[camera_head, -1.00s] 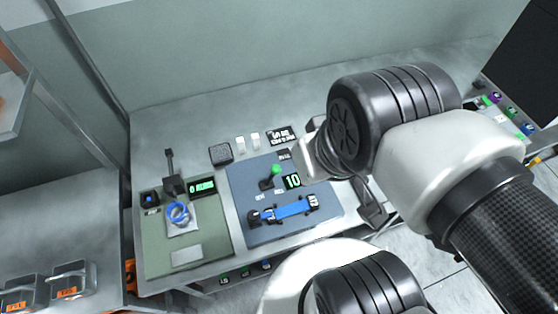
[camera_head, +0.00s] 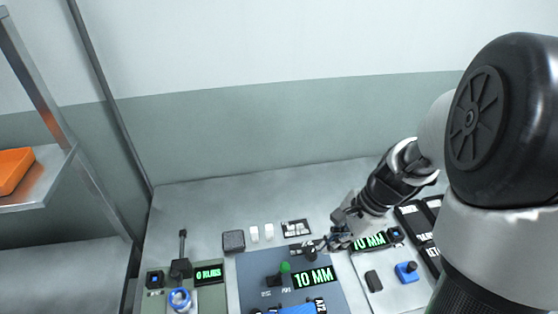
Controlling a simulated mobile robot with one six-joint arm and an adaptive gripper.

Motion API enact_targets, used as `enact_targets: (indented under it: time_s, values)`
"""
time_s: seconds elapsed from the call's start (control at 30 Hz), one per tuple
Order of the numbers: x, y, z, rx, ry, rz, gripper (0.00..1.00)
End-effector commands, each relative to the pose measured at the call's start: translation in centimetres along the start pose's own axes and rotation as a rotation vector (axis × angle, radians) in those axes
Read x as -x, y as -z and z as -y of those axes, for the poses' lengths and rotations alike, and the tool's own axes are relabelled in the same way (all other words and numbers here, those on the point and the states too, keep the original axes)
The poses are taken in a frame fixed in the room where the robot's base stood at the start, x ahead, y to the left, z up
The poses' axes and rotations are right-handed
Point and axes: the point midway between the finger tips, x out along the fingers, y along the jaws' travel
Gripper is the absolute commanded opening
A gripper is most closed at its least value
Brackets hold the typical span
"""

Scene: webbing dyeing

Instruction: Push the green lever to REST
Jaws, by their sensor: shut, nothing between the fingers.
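The green-knobbed lever (camera_head: 285,268) stands on the blue-grey panel (camera_head: 258,268) in the lower middle of the head view. Small labels lie in front of it, too small to read surely. A display reading 10 MM (camera_head: 313,277) is just right of it. My gripper (camera_head: 328,243) is shut and empty, above and to the right of the green knob, near the panel's back right corner. It appears apart from the lever. Whether its tips touch the dark knob below them cannot be told.
Left is a green panel (camera_head: 210,297) with a blue ring (camera_head: 180,299) and a dark upright lever (camera_head: 182,258). A dark box (camera_head: 233,241) and two white blocks stand behind the blue-grey panel. A light panel with a blue switch (camera_head: 406,271) lies right. The bench's back strip is clear.

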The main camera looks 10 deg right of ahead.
Motion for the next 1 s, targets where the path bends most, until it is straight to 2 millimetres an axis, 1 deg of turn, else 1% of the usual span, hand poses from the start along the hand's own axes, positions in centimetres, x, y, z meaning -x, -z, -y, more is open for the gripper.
enact_targets:
  time_s: [0.03, 0.1, 0.23, 0.37, 0.67, 0.77, 0.87, 1.0]
  values:
    - [-0.7, 0.8, 0.1, -0.067, -0.006, 0.02, 0.0]
    - [-1.4, 1.6, 0.2, -0.142, -0.008, 0.038, 0.0]
    - [-2.4, 2.6, 0.3, -0.228, -0.011, 0.059, 0.0]
    - [-2.6, 2.9, 0.4, -0.256, -0.011, 0.065, 0.0]
    - [-2.7, 2.9, 0.4, -0.254, -0.011, 0.065, 0.0]
    - [-3.3, 2.8, 0.3, -0.253, -0.013, 0.065, 0.0]
    - [-4.6, 2.8, 0.3, -0.253, -0.014, 0.066, 0.0]
    - [-7.5, 2.6, 0.2, -0.252, -0.016, 0.067, 0.0]
